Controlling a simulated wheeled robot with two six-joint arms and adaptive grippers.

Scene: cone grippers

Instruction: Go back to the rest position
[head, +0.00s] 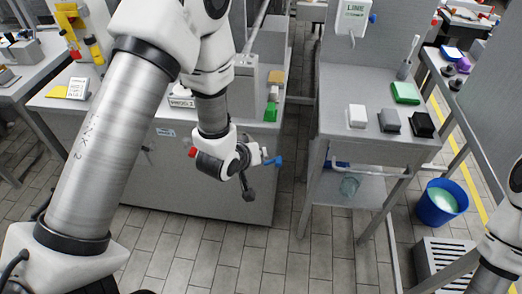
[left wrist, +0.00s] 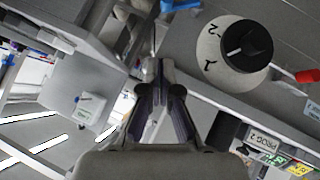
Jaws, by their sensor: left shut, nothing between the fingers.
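My left gripper (head: 248,192) hangs in front of the grey front panel of a machine (head: 262,208) in the head view. In the left wrist view its two fingers (left wrist: 158,72) are together with nothing held between them. A black rotary knob on a white dial (left wrist: 246,46) marked with numbers is just to the right of the fingertips in that view, apart from them. A blue handle (head: 274,161) shows beside the gripper in the head view. My right arm shows at the right edge, but its gripper is out of view.
A blue bucket (head: 436,205) stands on the floor. A red knob (left wrist: 307,76) projects at the right of the wrist view.

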